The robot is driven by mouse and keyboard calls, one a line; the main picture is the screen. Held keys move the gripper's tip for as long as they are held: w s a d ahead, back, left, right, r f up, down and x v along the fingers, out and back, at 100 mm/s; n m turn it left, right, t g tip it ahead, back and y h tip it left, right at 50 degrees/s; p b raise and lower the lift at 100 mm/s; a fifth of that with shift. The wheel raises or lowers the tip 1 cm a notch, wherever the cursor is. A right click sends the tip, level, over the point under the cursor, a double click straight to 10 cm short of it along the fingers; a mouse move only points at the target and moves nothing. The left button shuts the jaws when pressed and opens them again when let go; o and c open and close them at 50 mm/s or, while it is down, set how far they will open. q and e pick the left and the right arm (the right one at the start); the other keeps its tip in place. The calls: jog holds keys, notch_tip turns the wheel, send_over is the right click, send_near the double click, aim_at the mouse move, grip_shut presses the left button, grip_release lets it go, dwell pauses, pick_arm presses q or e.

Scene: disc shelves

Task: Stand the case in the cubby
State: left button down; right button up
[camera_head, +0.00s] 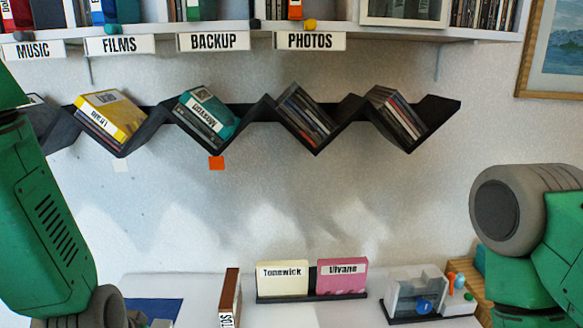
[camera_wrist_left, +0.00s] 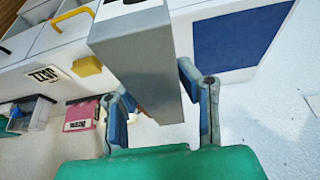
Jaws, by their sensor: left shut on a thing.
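A case (camera_head: 230,298) with a brown spine and a white label ending in "TOS" stands upright at the bottom of the head view, its lower part cut off. My left gripper (camera_wrist_left: 160,112) is shut on a grey-sided case (camera_wrist_left: 150,70) in the left wrist view, one finger on each side. It appears to be the same case. In the head view my left arm reaches in at the lower left and its fingers are not visible. The PHOTOS cubby, above its label (camera_head: 310,41), is cut off at the top. My right gripper is out of view.
A black zigzag rack (camera_head: 260,108) with several disc cases hangs below the cubby shelf (camera_head: 400,34). A framed picture (camera_head: 555,48) hangs at right. A card stand (camera_head: 290,298) and a clear organiser (camera_head: 415,292) stand on the table.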

pick_arm(q)
jog(key=shift+s+d+f, duration=0.1)
jog(key=shift+s+f, duration=0.35)
jog(key=shift+s, duration=0.15)
jog(key=shift+s+d+f, duration=0.1)
jog(key=shift+s+f, duration=0.3)
jog(key=shift+s, duration=0.2)
notch_tip(320, 180, down, 14)
jog(key=b, duration=1.3)
jog(key=shift+w+r+b, duration=0.25)
jog(key=shift+w+b, duration=0.05)
jog(key=shift+b, duration=0.05)
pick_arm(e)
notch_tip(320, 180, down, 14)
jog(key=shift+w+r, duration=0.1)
pick_arm(q)
jog(key=shift+s, duration=0.1)
